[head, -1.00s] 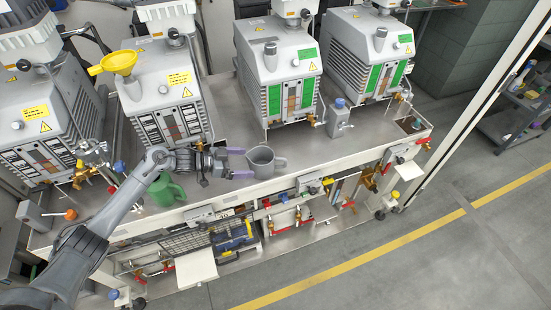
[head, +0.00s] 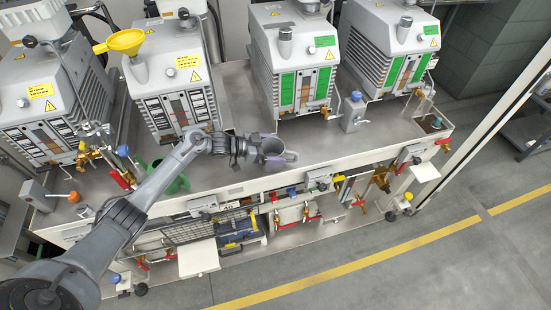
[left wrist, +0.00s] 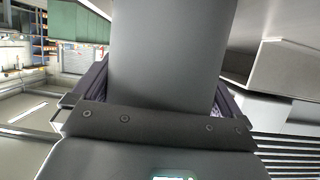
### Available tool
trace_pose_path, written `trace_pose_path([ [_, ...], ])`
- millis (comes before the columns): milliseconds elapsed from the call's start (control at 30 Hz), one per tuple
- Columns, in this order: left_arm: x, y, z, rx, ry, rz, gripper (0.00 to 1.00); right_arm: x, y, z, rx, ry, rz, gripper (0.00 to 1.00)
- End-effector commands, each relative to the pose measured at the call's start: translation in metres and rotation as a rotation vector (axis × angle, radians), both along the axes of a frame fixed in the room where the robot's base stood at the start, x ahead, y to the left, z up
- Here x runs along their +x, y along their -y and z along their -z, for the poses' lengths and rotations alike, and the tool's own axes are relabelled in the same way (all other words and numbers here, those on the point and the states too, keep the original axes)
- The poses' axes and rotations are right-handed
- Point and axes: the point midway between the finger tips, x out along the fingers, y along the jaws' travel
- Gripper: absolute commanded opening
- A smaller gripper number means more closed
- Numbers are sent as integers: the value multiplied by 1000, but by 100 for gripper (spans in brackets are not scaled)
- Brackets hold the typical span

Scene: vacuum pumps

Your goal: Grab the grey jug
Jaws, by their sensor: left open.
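The jaws are open, and I cannot tell whether either finger touches the jug. My right gripper does not show.
A green jug (head: 174,180) stands left of the grey one, partly behind my left arm. Several grey pumps line the back of the bench, one with a yellow funnel (head: 124,42). A small blue-topped valve (head: 355,108) stands to the right. Bare bench (head: 335,145) lies right of the jug.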

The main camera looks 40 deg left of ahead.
Motion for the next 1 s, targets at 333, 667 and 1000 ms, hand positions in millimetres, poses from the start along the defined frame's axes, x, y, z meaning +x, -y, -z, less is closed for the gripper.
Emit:
trace_pose_path([
  [333,0,0,0,1,-1,-1,82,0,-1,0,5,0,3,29],
  [667,0,0,-1,0,2,-1,64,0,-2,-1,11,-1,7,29],
  [1000,1,-1,-20,1,2,-1,64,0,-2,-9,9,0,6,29],
])
